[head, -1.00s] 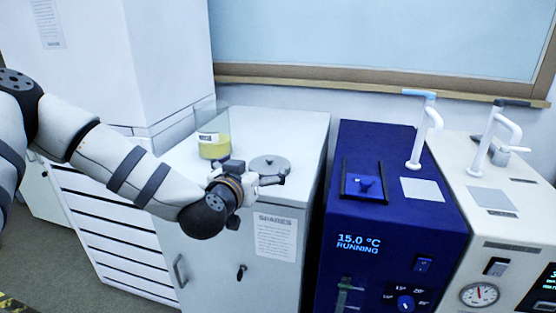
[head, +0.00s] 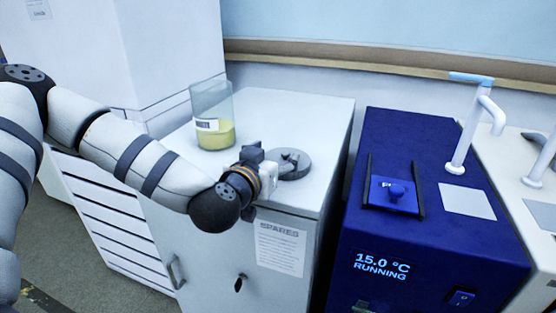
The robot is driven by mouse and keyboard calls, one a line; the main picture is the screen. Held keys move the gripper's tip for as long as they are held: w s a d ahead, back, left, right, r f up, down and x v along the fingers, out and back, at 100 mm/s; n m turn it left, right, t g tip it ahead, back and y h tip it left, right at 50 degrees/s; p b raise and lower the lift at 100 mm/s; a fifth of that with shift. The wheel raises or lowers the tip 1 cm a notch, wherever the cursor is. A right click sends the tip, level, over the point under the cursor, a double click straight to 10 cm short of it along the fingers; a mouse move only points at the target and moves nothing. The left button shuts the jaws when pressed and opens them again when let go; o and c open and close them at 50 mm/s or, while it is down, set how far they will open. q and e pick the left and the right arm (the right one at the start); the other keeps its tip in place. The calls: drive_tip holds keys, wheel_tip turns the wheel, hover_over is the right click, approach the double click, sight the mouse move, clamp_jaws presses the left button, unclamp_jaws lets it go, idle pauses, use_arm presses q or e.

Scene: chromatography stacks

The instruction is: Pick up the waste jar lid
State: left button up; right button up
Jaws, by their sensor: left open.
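The waste jar lid (head: 301,172) is a grey disc with a small knob, lying flat on the white cabinet top. The waste jar (head: 212,118) is a clear open glass with yellow liquid and a white label, standing behind and to the left of the lid. My left gripper (head: 284,165) is open at the lid, its fingers reaching over the disc near the knob. The wrist hides part of the lid's left side. I cannot tell whether the fingers touch the knob. My right gripper is not in view.
The white cabinet (head: 321,112) has free room on top behind and right of the lid. A blue chiller (head: 424,145) with a spout stands to its right, a cream unit (head: 489,155) beyond it. A tall white cabinet (head: 165,50) rises behind on the left.

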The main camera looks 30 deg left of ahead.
use_arm(q)
clamp_jaws()
drive_tip(key=o, duration=1.2)
unclamp_jaws()
